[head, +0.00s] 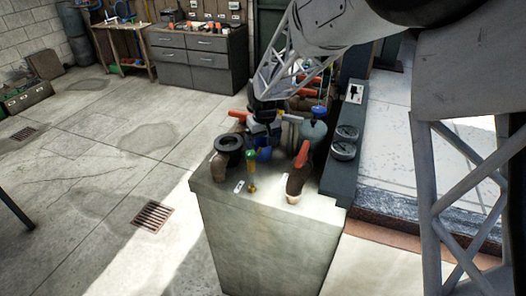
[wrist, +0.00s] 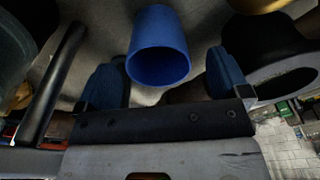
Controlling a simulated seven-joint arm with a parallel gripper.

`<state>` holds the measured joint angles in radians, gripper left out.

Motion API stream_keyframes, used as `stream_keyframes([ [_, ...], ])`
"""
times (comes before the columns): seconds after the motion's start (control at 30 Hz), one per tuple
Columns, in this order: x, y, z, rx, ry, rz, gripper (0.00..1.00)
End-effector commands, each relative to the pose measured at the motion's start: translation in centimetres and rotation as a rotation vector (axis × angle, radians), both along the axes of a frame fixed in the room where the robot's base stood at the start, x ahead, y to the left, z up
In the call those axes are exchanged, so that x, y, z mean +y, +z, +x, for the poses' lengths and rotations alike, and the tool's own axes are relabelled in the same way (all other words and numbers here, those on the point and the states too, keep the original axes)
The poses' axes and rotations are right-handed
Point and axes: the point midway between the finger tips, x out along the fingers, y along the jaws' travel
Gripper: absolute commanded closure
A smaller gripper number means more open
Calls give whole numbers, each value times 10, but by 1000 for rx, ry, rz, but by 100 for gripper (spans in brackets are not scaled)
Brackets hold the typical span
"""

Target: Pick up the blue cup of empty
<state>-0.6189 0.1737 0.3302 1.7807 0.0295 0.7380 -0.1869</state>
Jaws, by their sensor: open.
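The blue cup (wrist: 158,38) shows large in the wrist view, with its open, empty mouth turned toward the camera. It appears between the two blue-padded fingers of my gripper (wrist: 168,80), which are apart, one on each side. I cannot tell whether the fingers touch it. In the head view the blue cup (head: 263,153) stands on the pale cabinet top (head: 235,192), partly hidden by other items. My gripper (head: 264,128) is just above and behind it there, over the cluttered top, and its fingertips are hard to make out.
A dark ring-topped pipe piece (head: 228,146) stands left of the cup. A small green-and-yellow item (head: 252,170) and a red-handled brown piece (head: 299,172) stand in front. A teal rounded vessel (head: 313,132) and a dark gauge panel (head: 345,142) are at right.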

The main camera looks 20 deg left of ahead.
Motion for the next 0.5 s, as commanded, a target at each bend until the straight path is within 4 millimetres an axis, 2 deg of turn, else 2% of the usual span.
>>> stream_keyframes([
  [0.2,-1,-26,2,1,0,-1,6],
  [0.5,1,-39,3,0,0,0,6],
])
